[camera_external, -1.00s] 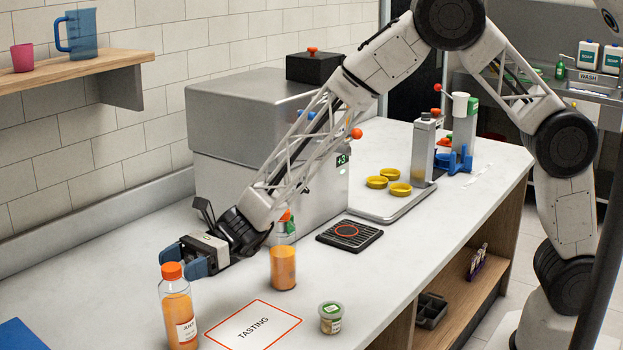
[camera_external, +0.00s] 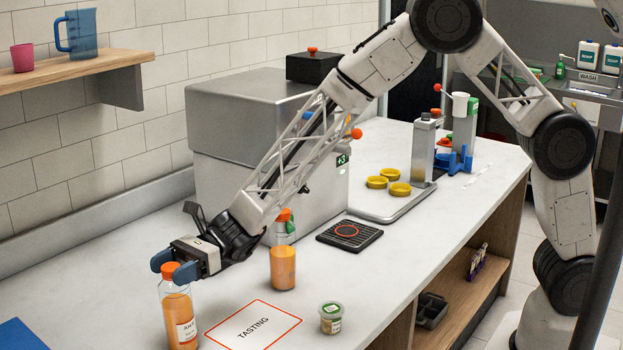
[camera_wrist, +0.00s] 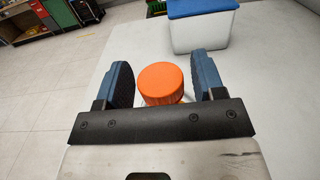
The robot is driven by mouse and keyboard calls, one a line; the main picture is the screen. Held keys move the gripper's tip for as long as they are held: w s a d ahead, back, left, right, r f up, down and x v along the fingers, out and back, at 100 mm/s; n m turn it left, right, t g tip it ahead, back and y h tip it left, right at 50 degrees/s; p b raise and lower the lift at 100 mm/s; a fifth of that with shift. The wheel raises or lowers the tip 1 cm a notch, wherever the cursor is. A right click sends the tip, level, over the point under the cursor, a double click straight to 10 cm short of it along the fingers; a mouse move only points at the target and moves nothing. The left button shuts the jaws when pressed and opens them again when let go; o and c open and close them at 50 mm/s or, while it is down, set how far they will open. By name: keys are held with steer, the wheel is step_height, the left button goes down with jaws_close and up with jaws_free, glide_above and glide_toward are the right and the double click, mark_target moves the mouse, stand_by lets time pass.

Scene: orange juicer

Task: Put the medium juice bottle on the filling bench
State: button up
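A juice bottle with an orange cap (camera_external: 180,312) and a white label stands upright on the white counter at the front left. Its cap (camera_wrist: 162,82) shows in the wrist view between my fingers. My gripper (camera_external: 173,266) is open at cap height, one finger on each side, with gaps visible in the wrist view. A second bottle of orange juice (camera_external: 283,268), with a green and orange top, stands behind and to the right, near my wrist. I cannot tell from the frames which bottle is the medium one, or which surface is the filling bench.
A black tray with an orange ring (camera_external: 349,235) and a large grey machine (camera_external: 255,120) are farther back. A blue-lidded white box (camera_wrist: 203,28) is ahead in the wrist view.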

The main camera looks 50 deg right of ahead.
jaws_close()
steer(key=shift+r, duration=0.2)
stand_by(0.3)
steer(key=shift+r, duration=1.7)
steer(key=s+d+r, duration=0.1)
steer(key=s+d, duration=0.9)
steer(key=s, duration=0.2)
steer(key=shift+d+r, duration=0.15)
steer(key=shift+d, duration=0.15)
